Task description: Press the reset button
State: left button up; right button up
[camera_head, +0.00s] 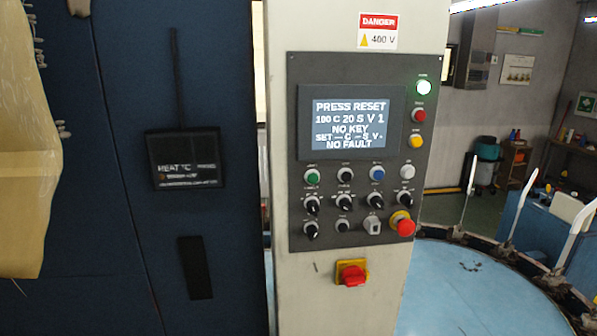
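The control panel (295,140) is a dark grey plate on a pale column, facing me. Its lit screen (346,125) reads "PRESS RESET", "100 C 20 S V 1", "NO KEY" and "NO FAULT". Below it is a row of buttons: a green button (312,176), a dark one (344,174), a blue button (377,174) and a white button (407,171). The small labels above them are too blurred to read, so I cannot tell which is marked reset. Neither of my grippers is in view, and nothing covers the buttons.
Black knobs and a red emergency stop (405,227) sit below the row. A red-and-yellow switch (351,274) is lower.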

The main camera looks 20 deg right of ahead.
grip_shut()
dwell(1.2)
